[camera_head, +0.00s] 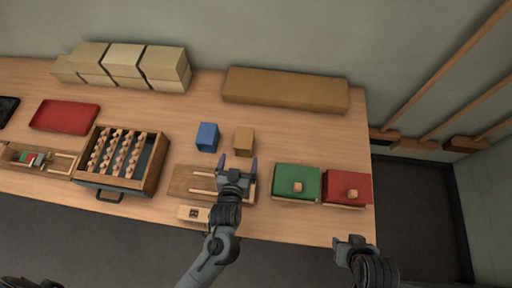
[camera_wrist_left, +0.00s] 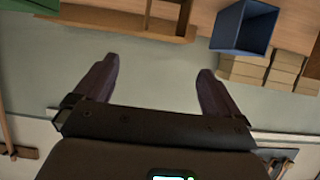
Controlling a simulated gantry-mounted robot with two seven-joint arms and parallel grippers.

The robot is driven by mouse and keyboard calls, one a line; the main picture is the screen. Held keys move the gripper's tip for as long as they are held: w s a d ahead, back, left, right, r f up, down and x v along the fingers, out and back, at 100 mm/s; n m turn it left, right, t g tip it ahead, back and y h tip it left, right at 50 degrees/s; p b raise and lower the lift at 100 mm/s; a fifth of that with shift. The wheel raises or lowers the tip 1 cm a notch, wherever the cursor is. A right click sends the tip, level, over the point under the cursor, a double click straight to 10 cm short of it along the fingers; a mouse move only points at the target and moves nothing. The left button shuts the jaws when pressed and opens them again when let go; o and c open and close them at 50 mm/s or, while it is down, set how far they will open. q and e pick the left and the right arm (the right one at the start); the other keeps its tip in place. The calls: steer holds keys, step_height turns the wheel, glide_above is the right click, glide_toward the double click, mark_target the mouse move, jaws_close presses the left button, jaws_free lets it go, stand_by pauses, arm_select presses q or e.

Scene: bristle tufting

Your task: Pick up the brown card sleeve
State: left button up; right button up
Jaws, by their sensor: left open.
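The brown card sleeve (camera_head: 244,141) stands upright on the table, just right of a blue sleeve (camera_head: 207,137). My left gripper (camera_head: 238,164) is open and empty, with its fingertips near the front side of the brown sleeve. In the left wrist view, nothing is between the fingers of my left gripper (camera_wrist_left: 157,80). There the blue sleeve (camera_wrist_left: 245,27) shows hollow, at upper right. Brown shapes fill the top middle of that view, and I cannot clearly separate the sleeve from them. My right gripper (camera_head: 352,241) is beyond the table's front edge, away from the sleeve.
A wooden tray (camera_head: 180,184) lies below my left gripper. Green (camera_head: 297,180) and red (camera_head: 347,188) boxes with knobs stand to the right. A drawer unit (camera_head: 155,170) is at left. A long cardboard box (camera_head: 285,90) and several cartons (camera_head: 124,61) line the back.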

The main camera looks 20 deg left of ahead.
mark_target(243, 145)
arm_select(q)
steer(key=b+x, duration=0.1)
steer(key=x, duration=0.2)
steer(key=f+x, duration=0.1)
steer(key=x, duration=0.2)
steer(key=shift+s+a+b, duration=0.2)
steer(key=shift+b, duration=0.2)
steer(key=shift+w+f, duration=0.15)
steer(key=shift+w, duration=0.15)
steer(key=shift+w+f, duration=0.15)
steer(key=shift+w, duration=0.1)
steer(key=shift+b+x, duration=0.6)
steer(key=shift+x, duration=1.6)
arm_select(e)
steer(key=f, duration=0.3)
steer(key=shift+a+f, duration=0.4)
arm_select(q)
steer(key=shift+f, duration=0.1)
steer(key=shift+c, duration=0.3)
steer(key=c, duration=1)
